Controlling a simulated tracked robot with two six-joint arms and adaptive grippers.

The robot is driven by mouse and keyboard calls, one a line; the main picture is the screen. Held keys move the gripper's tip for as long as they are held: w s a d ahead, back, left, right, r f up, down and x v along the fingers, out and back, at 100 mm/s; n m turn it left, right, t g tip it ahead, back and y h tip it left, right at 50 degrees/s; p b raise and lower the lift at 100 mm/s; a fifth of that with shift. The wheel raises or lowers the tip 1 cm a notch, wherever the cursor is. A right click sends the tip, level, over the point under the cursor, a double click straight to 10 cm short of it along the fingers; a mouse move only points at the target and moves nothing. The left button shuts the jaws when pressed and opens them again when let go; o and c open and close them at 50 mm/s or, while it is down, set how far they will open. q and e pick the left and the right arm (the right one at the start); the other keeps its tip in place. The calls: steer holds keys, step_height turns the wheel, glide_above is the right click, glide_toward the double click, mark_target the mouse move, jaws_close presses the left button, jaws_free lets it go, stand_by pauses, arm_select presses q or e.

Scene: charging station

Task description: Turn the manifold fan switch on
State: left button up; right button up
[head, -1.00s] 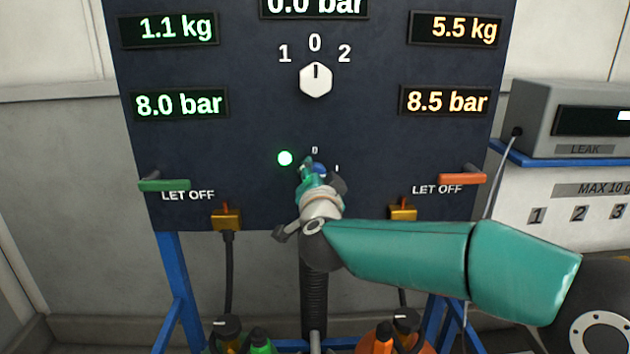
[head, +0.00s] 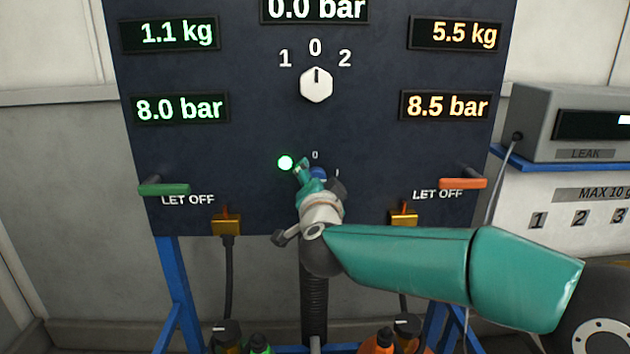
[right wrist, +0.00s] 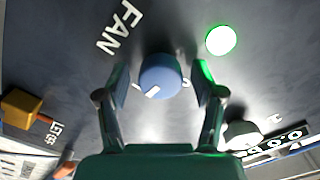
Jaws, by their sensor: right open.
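The manifold fan switch is a round blue knob, small in the head view (head: 318,174) and partly hidden by my right gripper. In the right wrist view the knob (right wrist: 160,75) has a white pointer line directed down and left. The word FAN (right wrist: 119,27) is printed on the panel beside it. My right gripper (head: 306,176) reaches the panel at the knob. In the right wrist view its fingers (right wrist: 161,86) are open, one on each side of the knob, with gaps visible. My left gripper is not in view.
A lit green lamp (head: 285,162) is just up and left of the knob. A white selector knob (head: 316,85) sits higher on the dark panel (head: 250,130). A green lever (head: 164,190) and an orange lever (head: 463,184) flank the lower panel.

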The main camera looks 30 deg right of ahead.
steer(key=v, duration=1.2)
